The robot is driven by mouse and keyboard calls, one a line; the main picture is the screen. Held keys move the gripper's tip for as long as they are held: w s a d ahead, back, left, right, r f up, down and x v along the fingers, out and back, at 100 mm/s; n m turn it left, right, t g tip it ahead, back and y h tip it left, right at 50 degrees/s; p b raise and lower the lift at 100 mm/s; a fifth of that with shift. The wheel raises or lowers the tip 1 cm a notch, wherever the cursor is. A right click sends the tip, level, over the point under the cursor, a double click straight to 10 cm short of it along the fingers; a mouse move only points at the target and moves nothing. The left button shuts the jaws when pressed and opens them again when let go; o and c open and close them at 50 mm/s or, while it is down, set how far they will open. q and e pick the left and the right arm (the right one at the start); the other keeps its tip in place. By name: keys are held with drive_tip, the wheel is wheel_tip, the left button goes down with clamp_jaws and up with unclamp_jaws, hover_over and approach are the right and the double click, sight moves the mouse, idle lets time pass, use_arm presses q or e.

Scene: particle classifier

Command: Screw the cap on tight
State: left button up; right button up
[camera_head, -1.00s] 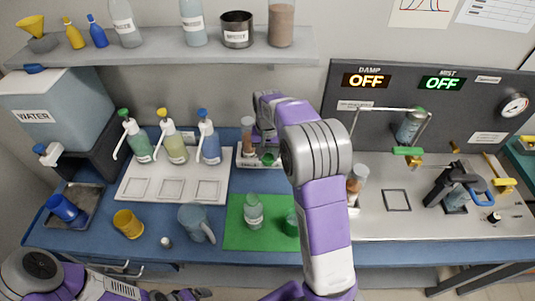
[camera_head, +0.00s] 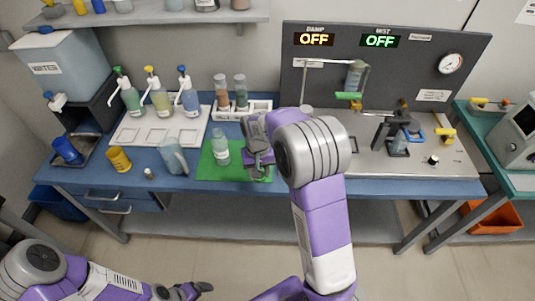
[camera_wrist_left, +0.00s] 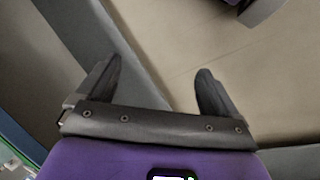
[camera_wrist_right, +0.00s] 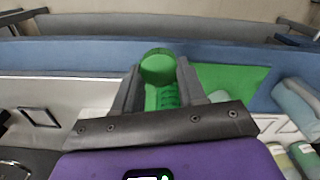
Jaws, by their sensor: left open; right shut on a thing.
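A clear bottle (camera_head: 221,153) with pale green contents stands upright on the green mat (camera_head: 208,172). My right gripper (camera_head: 258,170) is over the right part of the mat, to the right of the bottle and apart from it. In the right wrist view this gripper (camera_wrist_right: 158,85) is shut on a green ribbed round piece (camera_wrist_right: 160,68). I cannot tell for sure whether it is the cap. In the head view my gripper hides most of it. My left gripper (camera_head: 190,291) is open and empty, low in front of the bench; its open fingers show in the left wrist view (camera_wrist_left: 158,85).
Pump bottles (camera_head: 160,97) stand on a white tray behind. A rack with two tubes (camera_head: 240,92) is behind the mat. A steel plate with fixtures (camera_head: 440,155) lies right.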

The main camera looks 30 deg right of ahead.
use_arm(q)
drive_tip(key=f+b, duration=0.1)
drive_tip(key=f, duration=0.1)
drive_tip(key=f+b, duration=0.1)
drive_tip(key=b, duration=0.1)
drive_tip(key=f+b, duration=0.1)
drive_tip(key=f, duration=0.1)
drive_tip(key=shift+w+f+b, duration=0.3)
drive_tip(key=shift+f, duration=0.05)
use_arm(e)
drive_tip(key=s+a+f+n, duration=0.2)
drive_tip(key=a+f, duration=0.1)
drive_tip(key=f, duration=0.2)
drive_tip(key=s+a+f+n, duration=0.1)
drive_tip(key=s+a+f, duration=0.2)
drive_tip(key=a+f, duration=0.1)
drive_tip(key=shift+s+f+n, duration=0.25)
drive_tip(key=shift+f+n, duration=0.15)
drive_tip(key=shift+f, duration=0.5)
